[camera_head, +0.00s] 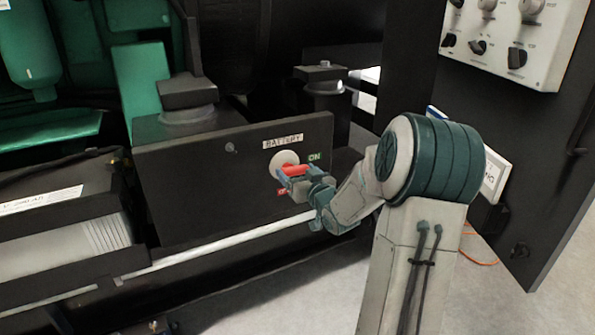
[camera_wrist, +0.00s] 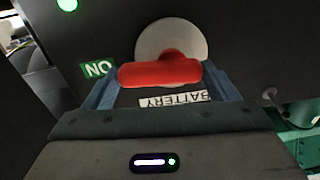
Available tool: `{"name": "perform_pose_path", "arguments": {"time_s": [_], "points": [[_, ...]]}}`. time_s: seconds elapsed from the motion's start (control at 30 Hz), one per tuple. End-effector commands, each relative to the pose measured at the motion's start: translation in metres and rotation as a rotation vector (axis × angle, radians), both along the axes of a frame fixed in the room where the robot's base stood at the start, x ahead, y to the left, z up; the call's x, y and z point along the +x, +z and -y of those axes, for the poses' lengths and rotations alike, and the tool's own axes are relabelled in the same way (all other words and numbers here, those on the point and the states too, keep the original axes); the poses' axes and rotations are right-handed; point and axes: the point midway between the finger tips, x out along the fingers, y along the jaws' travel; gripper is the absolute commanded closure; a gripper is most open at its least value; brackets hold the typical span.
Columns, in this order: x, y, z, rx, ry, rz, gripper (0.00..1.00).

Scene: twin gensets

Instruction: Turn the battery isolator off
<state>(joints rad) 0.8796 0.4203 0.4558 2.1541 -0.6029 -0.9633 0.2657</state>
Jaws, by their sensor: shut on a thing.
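The battery isolator is a red handle (camera_head: 297,169) on a pale round disc (camera_head: 282,158), set in a dark panel under a "BATTERY" label (camera_head: 283,141). A green "ON" label (camera_head: 314,156) is at its right and a red label (camera_head: 282,192), partly hidden, is below. In the wrist view, turned upside down, the red handle (camera_wrist: 160,73) lies across the picture, one end close to the "ON" label (camera_wrist: 97,69). My gripper (camera_wrist: 160,80) is shut on the handle, with a blue finger at each end of it. It reaches the panel from the right in the head view (camera_head: 298,179).
A white control box (camera_head: 515,40) with several knobs is at the upper right. A black post (camera_head: 323,90) stands behind the panel, and a black-capped mount (camera_head: 187,100) sits at its upper left. Pale floor (camera_head: 280,290) lies open below.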

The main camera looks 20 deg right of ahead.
Motion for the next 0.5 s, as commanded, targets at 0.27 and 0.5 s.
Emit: {"name": "perform_pose_path", "arguments": {"time_s": [0.27, 0.5], "points": [[-0.0002, -0.0001, -0.0007, 0.225, 0.001, -0.012, 0.43], [-0.0003, -0.0035, -0.0012, 0.455, 0.0, -0.02, 0.43]]}}
